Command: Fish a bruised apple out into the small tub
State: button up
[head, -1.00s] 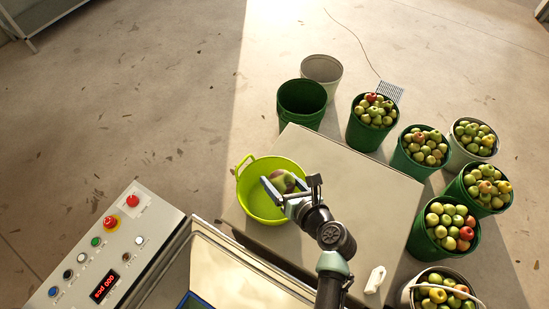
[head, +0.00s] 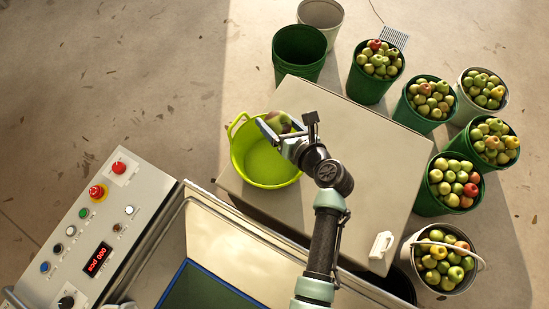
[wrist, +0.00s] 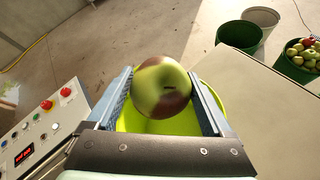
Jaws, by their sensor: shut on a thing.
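A green and reddish-brown apple (wrist: 162,87) is held between the two fingers of my gripper (head: 274,125). In the head view the apple (head: 279,121) shows at the fingertips, over the far right part of the small lime-green tub (head: 262,168). The tub stands on the pale table at its left edge, and the part of its inside that shows looks empty. In the wrist view the tub (wrist: 160,125) lies behind and below the apple. My gripper is shut on the apple, and its gap above the tub is hard to judge.
The pale tabletop (head: 370,150) is mostly clear, with a small white object (head: 381,245) near its right corner. Several buckets of apples (head: 455,185) stand to the right. An empty green bucket (head: 299,48) is behind. A control panel (head: 98,225) stands at the left.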

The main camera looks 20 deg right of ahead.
jog(key=shift+f+b, duration=0.35)
jog(key=shift+f, duration=0.25)
jog(key=o, duration=1.3)
jog(key=shift+c, duration=0.2)
jog(key=shift+s+r, duration=0.1)
jog(key=shift+s, duration=0.05)
jog(key=v, duration=1.2)
jog(key=shift+s+r+b, duration=0.2)
jog(key=shift+s+b, duration=0.1)
jog(key=shift+b, duration=0.15)
jog(key=shift+w+d, duration=0.1)
